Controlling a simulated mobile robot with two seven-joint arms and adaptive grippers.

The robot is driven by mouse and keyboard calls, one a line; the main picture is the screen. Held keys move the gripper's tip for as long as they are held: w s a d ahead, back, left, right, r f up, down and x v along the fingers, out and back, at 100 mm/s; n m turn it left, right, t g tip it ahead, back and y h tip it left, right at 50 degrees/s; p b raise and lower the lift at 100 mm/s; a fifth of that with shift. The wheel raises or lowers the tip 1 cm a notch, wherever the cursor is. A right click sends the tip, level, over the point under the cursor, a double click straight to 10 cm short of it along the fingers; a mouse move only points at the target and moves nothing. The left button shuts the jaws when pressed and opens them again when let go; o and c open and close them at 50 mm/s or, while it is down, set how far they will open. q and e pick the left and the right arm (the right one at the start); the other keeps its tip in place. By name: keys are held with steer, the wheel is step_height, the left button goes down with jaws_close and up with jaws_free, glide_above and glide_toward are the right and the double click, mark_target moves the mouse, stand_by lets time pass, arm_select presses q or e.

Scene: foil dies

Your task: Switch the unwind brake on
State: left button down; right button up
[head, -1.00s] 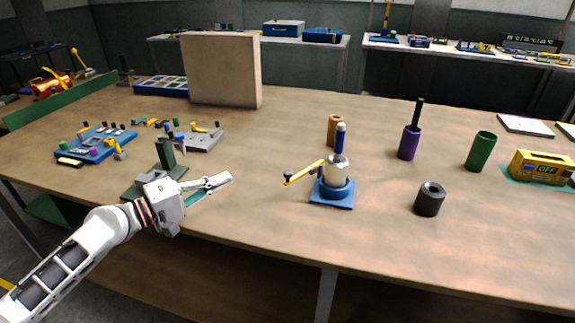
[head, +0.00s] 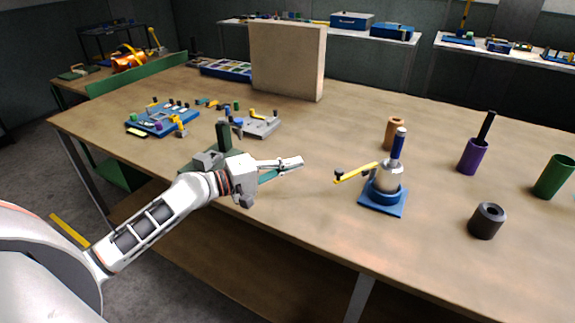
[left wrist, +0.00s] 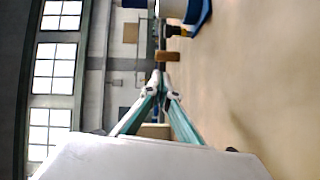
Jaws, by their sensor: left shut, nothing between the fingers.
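My left gripper (head: 299,162) is shut and empty over the near part of the table. Its fingertips meet in the left wrist view (left wrist: 160,84). To its right stands a device with a blue square base (head: 384,208), a pale cylinder (head: 388,178), an upright blue handle (head: 398,143) and a yellow arm with a black knob (head: 354,172). The gripper is apart from it. Part of the blue base also shows at the top of the left wrist view (left wrist: 200,17). No switch marked as the unwind brake is in view now. My right gripper is not in view.
A dark green stand (head: 223,134) is behind my left wrist. A tall beige panel (head: 287,62) stands at the back.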

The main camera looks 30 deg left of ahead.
arm_select(q)
steer(key=w+d+p, duration=0.2)
steer(key=w+d, duration=0.1)
steer(key=d, duration=0.4)
steer(key=shift+w+d+f, duration=0.15)
steer(key=shift+f, duration=0.3)
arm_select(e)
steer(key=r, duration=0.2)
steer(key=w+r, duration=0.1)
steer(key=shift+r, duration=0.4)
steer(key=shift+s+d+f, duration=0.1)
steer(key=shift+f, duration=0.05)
arm_select(q)
steer(key=shift+d+p, duration=0.15)
steer(key=shift+p, duration=0.15)
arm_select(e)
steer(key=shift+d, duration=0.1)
